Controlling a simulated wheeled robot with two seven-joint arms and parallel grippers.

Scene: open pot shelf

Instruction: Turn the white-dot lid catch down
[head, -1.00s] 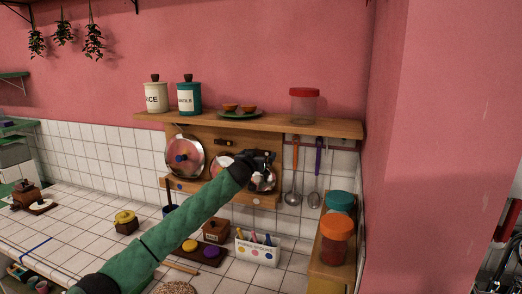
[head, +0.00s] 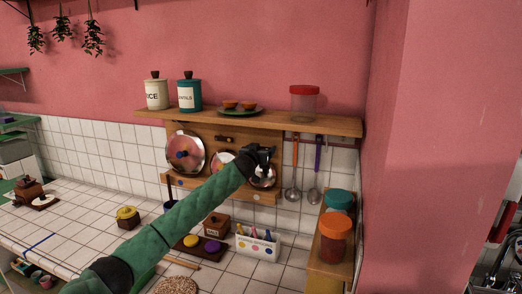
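A wooden rack (head: 207,189) on the tiled wall holds pot lids. The right lid (head: 264,180) is partly covered by my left gripper (head: 262,153). A pale dot (head: 257,196) shows on the rack's lower ledge below the right lid. A brown catch (head: 223,139) lies level above the middle lid. The catch at the right lid is hidden behind my gripper. The gripper's fingers are dark and small, so their opening cannot be read. My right gripper is out of view.
A shelf (head: 340,126) above holds canisters, a green plate and a red-lidded jar (head: 304,103). A ladle (head: 293,193) and a spoon hang right of the rack. A white box (head: 258,247) and jars on a side cabinet stand below.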

